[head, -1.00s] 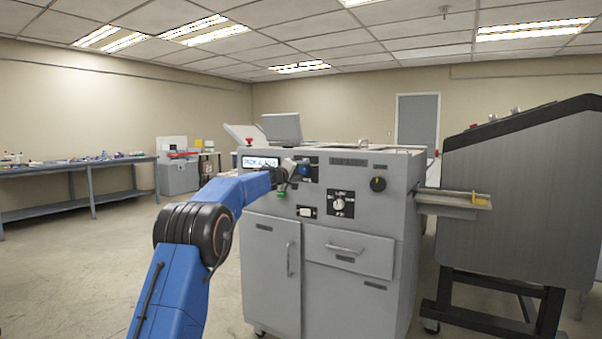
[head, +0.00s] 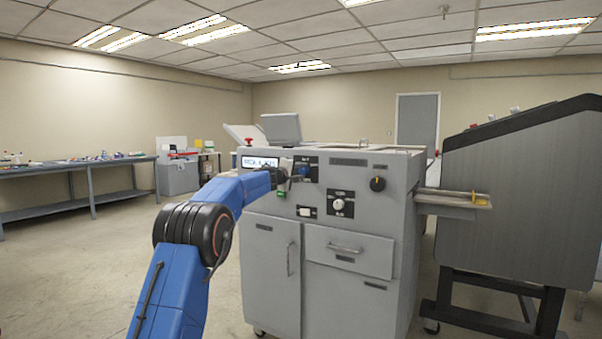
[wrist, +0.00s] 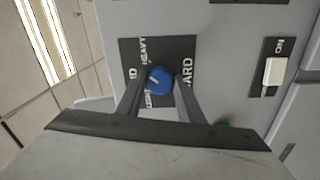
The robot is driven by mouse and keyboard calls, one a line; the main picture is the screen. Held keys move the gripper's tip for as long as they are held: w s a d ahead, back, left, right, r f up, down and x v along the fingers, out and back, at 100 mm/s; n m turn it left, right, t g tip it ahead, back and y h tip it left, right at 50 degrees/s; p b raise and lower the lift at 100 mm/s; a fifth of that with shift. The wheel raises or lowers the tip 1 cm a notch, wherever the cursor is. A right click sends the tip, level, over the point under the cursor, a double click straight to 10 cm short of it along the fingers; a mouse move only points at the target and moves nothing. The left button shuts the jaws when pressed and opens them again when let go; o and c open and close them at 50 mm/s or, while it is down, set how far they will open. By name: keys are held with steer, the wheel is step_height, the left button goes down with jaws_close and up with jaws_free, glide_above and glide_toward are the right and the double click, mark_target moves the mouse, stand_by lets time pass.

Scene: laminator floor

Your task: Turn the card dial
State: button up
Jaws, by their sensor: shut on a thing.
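The card dial is a round blue knob (wrist: 159,80) on a black plate with white lettering. HEAVY and CARD can be read on it, LIGHT shows near the left finger, and another word is partly cut off. A short white mark on the knob's face points to the left. In the wrist view my gripper (wrist: 160,86) has one finger on each side of the knob and is shut on it. In the head view the knob (head: 304,170) shows at the tip of my gripper (head: 292,172), on the upper front of the grey machine.
The grey machine (head: 270,235) has a lit display (head: 260,162), a black knob (head: 378,184), a white knob (head: 338,204) and a white ON switch (wrist: 274,71). A red button (head: 249,141) is on top. The floor at left is clear.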

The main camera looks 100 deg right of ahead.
steer(key=n, duration=0.4)
steer(key=shift+f+n, duration=0.1)
steer(key=shift+n, duration=1.8)
steer(key=o, duration=1.1)
steer(key=shift+c, duration=0.2)
steer(key=shift+w+a, duration=0.3)
steer(key=shift+w, duration=0.05)
steer(key=v, duration=1.6)
steer(key=shift+w, duration=0.2)
